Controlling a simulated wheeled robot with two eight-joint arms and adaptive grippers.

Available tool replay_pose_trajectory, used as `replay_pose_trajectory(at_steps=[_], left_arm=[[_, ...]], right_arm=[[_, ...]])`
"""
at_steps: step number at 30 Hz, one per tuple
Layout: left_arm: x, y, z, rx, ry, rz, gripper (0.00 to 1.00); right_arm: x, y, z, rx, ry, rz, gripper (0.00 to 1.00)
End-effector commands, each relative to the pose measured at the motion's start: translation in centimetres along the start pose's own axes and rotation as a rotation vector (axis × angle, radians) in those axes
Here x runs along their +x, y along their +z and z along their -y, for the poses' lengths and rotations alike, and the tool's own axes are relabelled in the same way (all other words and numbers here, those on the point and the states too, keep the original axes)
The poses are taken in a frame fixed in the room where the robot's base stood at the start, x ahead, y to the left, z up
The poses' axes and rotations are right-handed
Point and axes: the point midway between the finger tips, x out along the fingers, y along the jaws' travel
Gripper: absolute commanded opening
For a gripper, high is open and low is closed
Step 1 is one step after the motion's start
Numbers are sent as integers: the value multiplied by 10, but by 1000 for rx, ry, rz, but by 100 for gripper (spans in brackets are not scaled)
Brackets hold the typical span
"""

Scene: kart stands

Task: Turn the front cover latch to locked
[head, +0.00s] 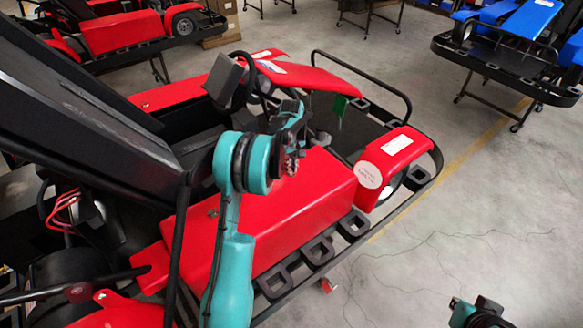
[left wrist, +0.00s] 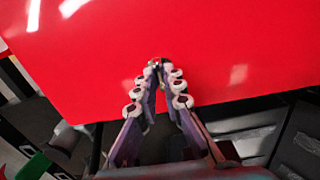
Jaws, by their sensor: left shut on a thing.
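My left gripper (head: 290,158) is over the inner edge of the long red side panel (head: 300,215) of the near kart. In the left wrist view the fingers (left wrist: 157,78) are brought together at a small metallic latch piece (left wrist: 155,62) near the edge of a red panel (left wrist: 200,40). The fingers hide most of the latch, and its turned position cannot be read. In the head view the latch is hidden behind the gripper. My right gripper (head: 478,312) shows only in part at the bottom right, away from the kart, and its fingers are unclear.
The near kart has a steering wheel (head: 233,80), a black frame rail (head: 335,240) and a red nose piece (head: 395,155) around the gripper. A green tag (head: 340,105) stands beyond it. A blue kart (head: 520,35) is at the far right.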

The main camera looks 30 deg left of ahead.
Motion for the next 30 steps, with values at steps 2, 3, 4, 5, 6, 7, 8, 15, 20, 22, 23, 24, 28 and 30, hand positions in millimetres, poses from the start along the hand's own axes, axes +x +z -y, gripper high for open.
replay_pose_trajectory(at_steps=[2, 3, 4, 5, 6, 7, 8, 15, 20, 22, 23, 24, 28, 30], left_arm=[[0, 0, 0, 23, 1, 0, 0], [1, 0, 0, 40, 1, 0, 0], [1, 0, 0, 54, 1, 0, 0], [1, 0, 0, 71, 1, 0, 0], [1, 0, 0, 96, 1, 0, 0], [2, 0, 0, 115, 1, 0, 0], [2, 0, 0, 138, 1, 0, 0], [2, 0, 0, 351, 1, -1, 0], [2, 0, 0, 503, 1, -1, 0], [2, 0, 0, 570, 1, -1, 0], [2, 0, 0, 598, 1, -1, 0], [2, 0, 0, 637, 1, -1, 0], [1, 0, 0, 760, 1, -1, 0], [1, 0, 0, 826, 1, -1, 0]], right_arm=[[3, 2, 0, 0, 0, 0, 0], [4, 3, 0, 0, 0, 0, 0], [5, 4, 0, 0, 0, 0, 0], [6, 4, 0, 0, 0, 0, 0], [8, 6, 0, 0, 0, 0, 0], [9, 7, 0, 0, 0, 0, 0], [11, 8, 0, 0, 0, 0, 0], [23, 17, 0, 0, 0, 0, 0], [30, 22, 0, 0, 0, 0, 0], [33, 24, 0, 0, 0, 0, 0], [34, 24, 0, 0, 0, 0, 0], [36, 26, 0, 0, 0, 0, 0], [40, 29, 0, 0, 0, 0, 0], [42, 30, 0, 0, 0, 0, 0]])
